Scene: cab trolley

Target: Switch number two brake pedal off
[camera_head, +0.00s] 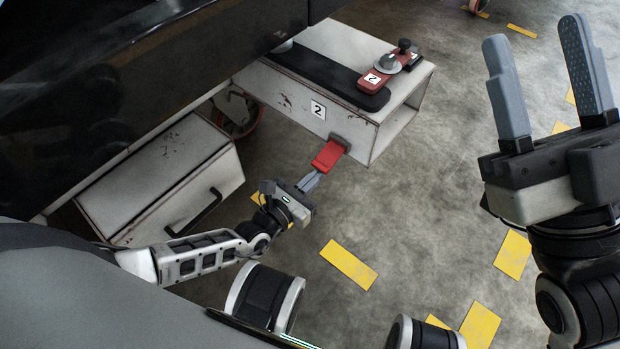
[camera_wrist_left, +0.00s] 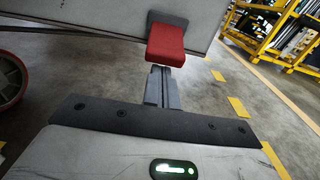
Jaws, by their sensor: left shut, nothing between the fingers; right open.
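The red brake pedal (camera_head: 330,154) sticks out from the lower edge of the white box marked with a number 2 label (camera_head: 318,109). In the left wrist view the red pedal (camera_wrist_left: 166,44) hangs from its dark mount, straight ahead of the fingers. My left gripper (camera_head: 313,178) is shut and empty, its tips at or just under the pedal's near end. In the left wrist view the shut fingers (camera_wrist_left: 161,78) end right below the pedal's lower edge; I cannot tell if they touch it. My right gripper (camera_head: 541,75) is open and empty, raised at the right.
A red unit with a dark knob, also labelled 2 (camera_head: 372,78), sits on top of the white box. A lower white case with a handle (camera_head: 168,187) and a caster wheel (camera_head: 240,112) stand at the left. The floor right of the pedal is clear, with yellow markings (camera_head: 348,264).

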